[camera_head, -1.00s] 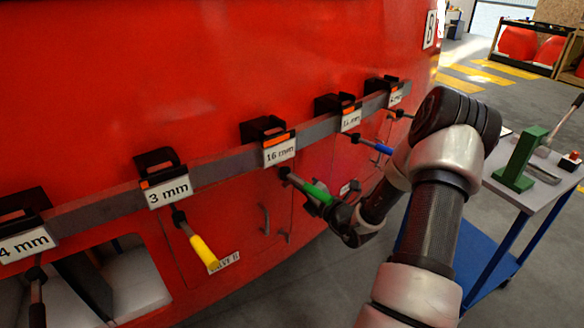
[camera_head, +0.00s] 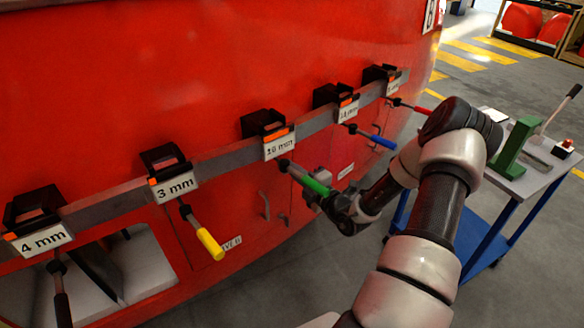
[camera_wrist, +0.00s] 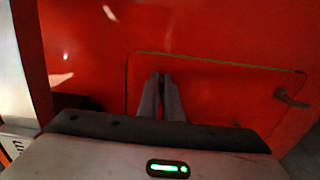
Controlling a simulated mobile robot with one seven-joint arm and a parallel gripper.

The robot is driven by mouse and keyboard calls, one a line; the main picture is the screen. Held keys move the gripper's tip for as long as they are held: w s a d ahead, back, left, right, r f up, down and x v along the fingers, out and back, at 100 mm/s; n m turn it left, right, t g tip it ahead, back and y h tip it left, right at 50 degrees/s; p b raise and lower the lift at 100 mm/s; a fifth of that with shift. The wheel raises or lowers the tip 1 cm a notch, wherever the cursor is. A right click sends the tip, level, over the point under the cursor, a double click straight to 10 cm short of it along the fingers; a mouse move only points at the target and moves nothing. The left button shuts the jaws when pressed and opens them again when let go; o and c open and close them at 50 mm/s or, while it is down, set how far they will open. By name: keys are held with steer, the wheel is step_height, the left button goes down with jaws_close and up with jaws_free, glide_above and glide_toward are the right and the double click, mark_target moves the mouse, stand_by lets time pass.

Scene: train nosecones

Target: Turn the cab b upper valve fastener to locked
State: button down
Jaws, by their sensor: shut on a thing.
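A tool with a green handle (camera_head: 312,183) slants down from the 16 mm holder (camera_head: 265,124) on the rail. My gripper (camera_head: 328,203) is at the lower end of this handle and is shut on it, though the contact is small in the head view. In the wrist view the two fingers (camera_wrist: 160,92) are close together, and no green shows between them. A valve label (camera_head: 231,243) is partly hidden behind the yellow-handled tool. The wrist view shows a red panel (camera_wrist: 215,85) with a small dark latch (camera_wrist: 290,98) on its right. I cannot pick out the upper valve fastener.
A grey rail (camera_head: 220,160) carries labelled holders. Tools with yellow (camera_head: 208,243), blue (camera_head: 383,142) and red (camera_head: 422,110) handles hang beside the red nosecone (camera_head: 180,70). A blue-framed trolley (camera_head: 465,225) with a green press (camera_head: 512,152) stands at right.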

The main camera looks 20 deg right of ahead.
steer(key=c, duration=1.9)
jaws_free()
steer(key=shift+c, duration=0.2)
steer(key=v, duration=1.7)
steer(key=shift+s, duration=0.25)
